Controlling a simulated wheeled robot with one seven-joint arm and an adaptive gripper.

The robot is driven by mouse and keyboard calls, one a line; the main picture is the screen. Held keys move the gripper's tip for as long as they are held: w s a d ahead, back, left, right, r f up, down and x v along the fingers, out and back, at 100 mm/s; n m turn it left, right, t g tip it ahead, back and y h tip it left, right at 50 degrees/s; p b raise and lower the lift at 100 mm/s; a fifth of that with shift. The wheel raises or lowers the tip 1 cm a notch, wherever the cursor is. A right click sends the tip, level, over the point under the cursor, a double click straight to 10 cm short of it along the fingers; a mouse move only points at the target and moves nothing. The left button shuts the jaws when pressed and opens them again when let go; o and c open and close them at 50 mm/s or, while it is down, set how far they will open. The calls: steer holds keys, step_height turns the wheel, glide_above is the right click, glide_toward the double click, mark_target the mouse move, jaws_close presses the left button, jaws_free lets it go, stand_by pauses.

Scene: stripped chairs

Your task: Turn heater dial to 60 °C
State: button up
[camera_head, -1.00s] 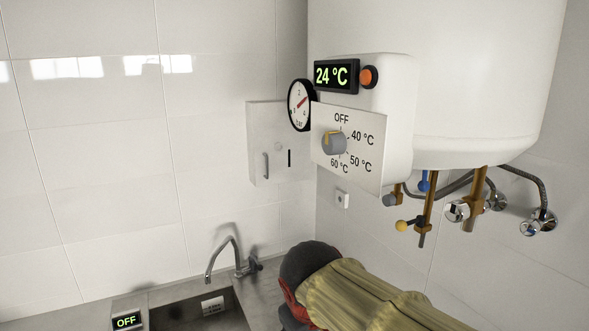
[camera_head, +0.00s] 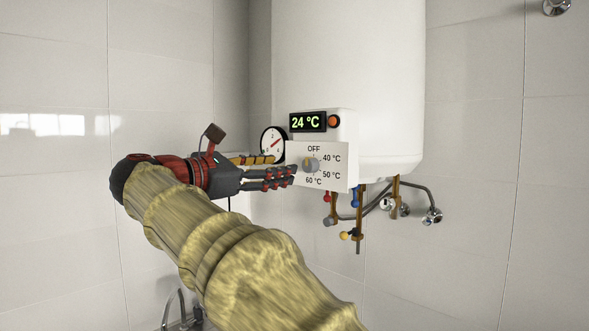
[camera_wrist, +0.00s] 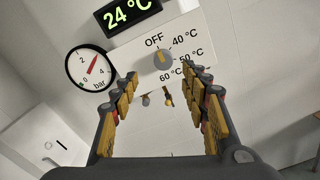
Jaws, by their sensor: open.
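The heater dial (camera_head: 311,164) is a grey knob on a white panel (camera_head: 335,181) marked OFF, 40 °C, 50 °C and 60 °C. Its orange pointer is toward OFF. The dial also shows in the wrist view (camera_wrist: 163,59), ahead of and between my fingers. My gripper (camera_head: 290,174) is just left of the dial in the head view, with its fingers pointing at it. In the wrist view my gripper (camera_wrist: 166,84) is open and empty. Whether a fingertip touches the panel is unclear. The display (camera_head: 308,122) reads 24 °C.
The white heater tank (camera_head: 350,70) hangs above and behind the panel. A pressure gauge (camera_head: 273,141) sits left of the panel, close to my gripper. Pipes and valves (camera_head: 358,222) hang below. An orange button (camera_head: 334,121) is beside the display.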

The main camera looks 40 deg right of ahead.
mark_target(307, 165)
steer(key=shift+n+g, duration=0.3)
steer(key=shift+n, duration=0.3)
steer(key=d, duration=0.8)
steer(key=shift+d+f, duration=0.1)
steer(key=shift+d, duration=0.15)
steer(key=shift+a, duration=0.1)
steer(key=c, duration=1.1)
steer(key=shift+c, duration=0.3)
